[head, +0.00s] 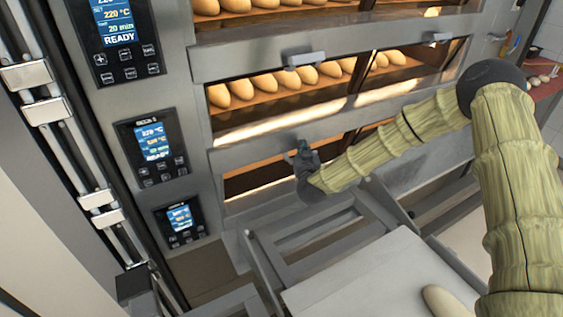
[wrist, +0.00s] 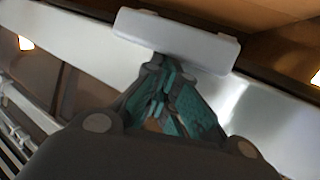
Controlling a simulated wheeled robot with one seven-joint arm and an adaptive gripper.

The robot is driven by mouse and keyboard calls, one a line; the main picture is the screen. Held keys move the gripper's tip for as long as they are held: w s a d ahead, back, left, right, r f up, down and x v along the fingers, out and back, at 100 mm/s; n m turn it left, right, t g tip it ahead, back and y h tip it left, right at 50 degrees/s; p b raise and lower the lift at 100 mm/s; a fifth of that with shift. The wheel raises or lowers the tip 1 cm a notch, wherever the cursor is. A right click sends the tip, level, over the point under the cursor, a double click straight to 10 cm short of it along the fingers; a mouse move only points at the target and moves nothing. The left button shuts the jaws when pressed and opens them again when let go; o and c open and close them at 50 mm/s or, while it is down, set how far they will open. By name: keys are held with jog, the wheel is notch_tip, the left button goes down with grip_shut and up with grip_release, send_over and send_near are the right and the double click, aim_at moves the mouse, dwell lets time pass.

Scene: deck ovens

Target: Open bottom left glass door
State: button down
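The bottom left glass door (head: 240,157) is at the lowest oven deck, with a grey metal top rail and a strip of lit glass below it. It looks closed, though my gripper and arm hide part of it. My gripper (head: 304,150) is at the door's top rail, where it covers the handle in the head view. In the wrist view the handle (wrist: 175,42) is a pale grey bar just beyond my gripper (wrist: 160,72). The teal-padded fingers converge with their tips together at the bar's lower edge. I cannot tell whether they touch it.
The deck above has a door handle (head: 304,59) and loaves (head: 265,84) behind glass. Control panels (head: 152,150) line the left side. A metal rack frame (head: 310,240) and a pale board (head: 385,275) stand close below and in front of the door.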

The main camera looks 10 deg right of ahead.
jog(key=shift+f, duration=0.5)
jog(key=s+r+p, duration=0.1)
jog(key=s+r, duration=0.1)
jog(key=s, duration=0.5)
jog(key=shift+a+p, duration=0.2)
jog(key=shift+p, duration=0.2)
dwell(0.7)
